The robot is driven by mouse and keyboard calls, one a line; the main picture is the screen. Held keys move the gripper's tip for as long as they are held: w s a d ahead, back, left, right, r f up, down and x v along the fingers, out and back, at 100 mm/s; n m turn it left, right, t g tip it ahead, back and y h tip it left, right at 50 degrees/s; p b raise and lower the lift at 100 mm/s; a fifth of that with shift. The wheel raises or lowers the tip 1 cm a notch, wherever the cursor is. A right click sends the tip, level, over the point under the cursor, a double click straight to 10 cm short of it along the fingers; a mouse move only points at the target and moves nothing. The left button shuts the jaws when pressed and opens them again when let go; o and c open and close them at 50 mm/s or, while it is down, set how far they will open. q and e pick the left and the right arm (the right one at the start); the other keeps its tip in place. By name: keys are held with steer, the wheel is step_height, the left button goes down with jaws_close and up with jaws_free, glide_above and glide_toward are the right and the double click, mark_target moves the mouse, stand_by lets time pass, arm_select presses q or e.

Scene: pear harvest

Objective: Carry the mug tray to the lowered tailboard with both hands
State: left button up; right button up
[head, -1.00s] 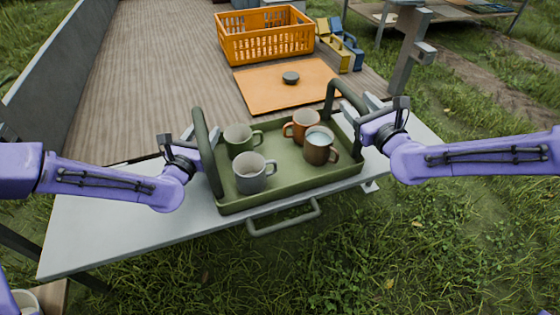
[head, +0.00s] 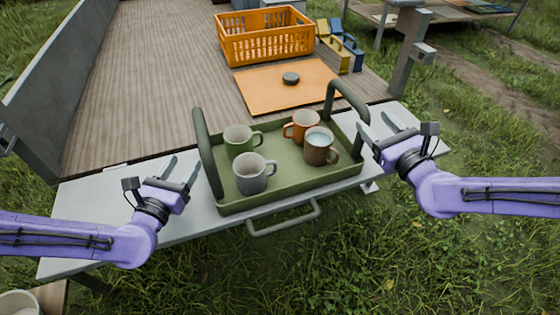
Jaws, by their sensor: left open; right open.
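The green mug tray (head: 285,192) rests on the lowered tailboard (head: 85,205), its front edge near the tailboard's front edge. It has a raised handle at each side. A green mug (head: 238,142), a grey mug (head: 250,176), an orange mug (head: 299,128) and a brown mug (head: 319,149) stand upright in it. The brown mug has something pale inside. My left gripper (head: 182,170) is open and empty, just left of the left handle. My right gripper (head: 376,130) is open and empty, just right of the right handle. Both appear apart from the handles.
An orange crate (head: 264,40) stands on the wooden truck bed (head: 150,70), behind an orange mat (head: 270,98) with a dark round object (head: 291,78). Yellow and blue items stand right of the crate. A grey post (head: 405,60) rises at the right. A pale container shows bottom left.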

steer(key=shift+v, duration=2.25)
arm_select(q)
steer(key=shift+s+a+r+p, duration=0.15)
steer(key=shift+s+a+p, duration=0.25)
steer(key=shift+p, duration=0.1)
steer(key=s+p, duration=0.1)
steer(key=s+a+p, duration=0.2)
steer(key=s, duration=0.1)
steer(key=shift+a+p, duration=0.25)
steer(key=shift+p, duration=0.15)
steer(key=shift+s+a+p, duration=0.35)
steer(key=shift+s+p, duration=0.05)
steer(key=shift+s, duration=0.3)
arm_select(e)
step_height(320, 180, up, 5)
steer(key=shift+r, duration=0.25)
